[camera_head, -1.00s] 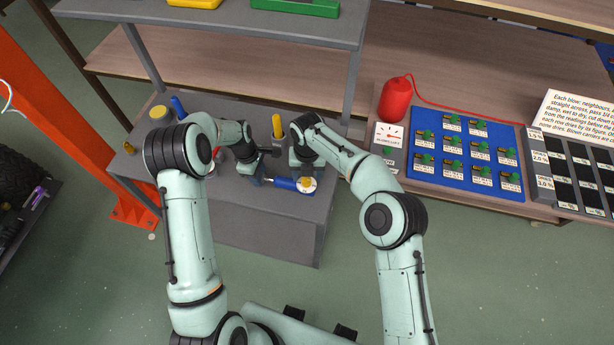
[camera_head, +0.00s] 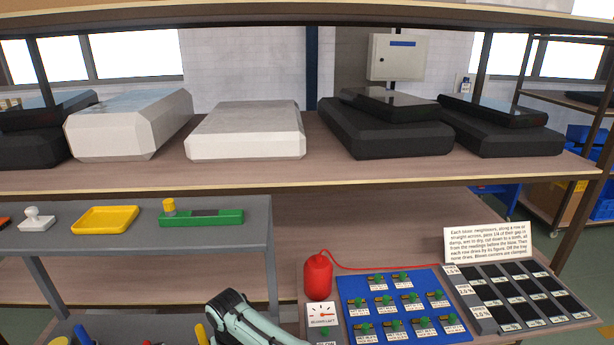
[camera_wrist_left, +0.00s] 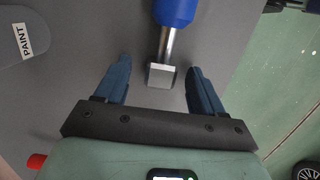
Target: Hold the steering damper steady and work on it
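In the left wrist view the steering damper shows as a blue cylinder (camera_wrist_left: 175,10) with a bright metal rod (camera_wrist_left: 166,45) ending in a square metal block (camera_wrist_left: 162,76). It is over the grey bench top; its far end is cut off by the upper edge. My left gripper (camera_wrist_left: 160,80) is open, one blue finger on each side of the block, with a visible gap on both sides.
In the head view a grey shelf (camera_head: 120,242) holds a yellow tray (camera_head: 105,219) and a green block (camera_head: 215,217). A red bottle (camera_head: 318,276), a gauge box (camera_head: 323,316) and a blue board (camera_head: 410,310) are at the right.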

